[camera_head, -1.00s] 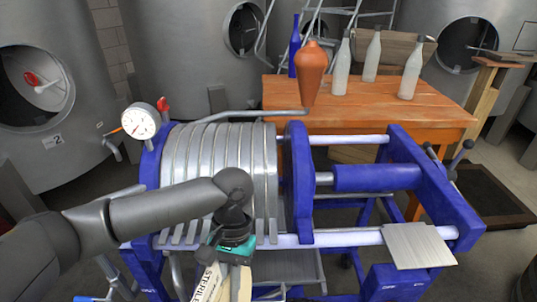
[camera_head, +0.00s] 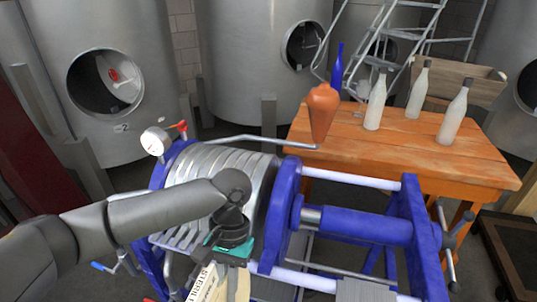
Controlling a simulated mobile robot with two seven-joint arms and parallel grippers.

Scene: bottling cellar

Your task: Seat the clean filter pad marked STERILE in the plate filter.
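The filter pad marked STERILE (camera_head: 206,283) is a pale sheet with black lettering at the bottom of the head view, cut off by the lower edge. My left gripper (camera_head: 229,257) is above it and appears shut on its upper edge; the fingertips are mostly hidden. The plate filter has a blue frame (camera_head: 415,235), a pack of silver plates (camera_head: 200,172) and a blue pressing plate (camera_head: 281,205) to their right. My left arm crosses in front of the pack and hides part of it. My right gripper is not in view.
A pale ribbed plate (camera_head: 365,291) lies at the filter's near rail. A gauge (camera_head: 156,141) stands at the pack's upper left. Steel tanks stand behind.

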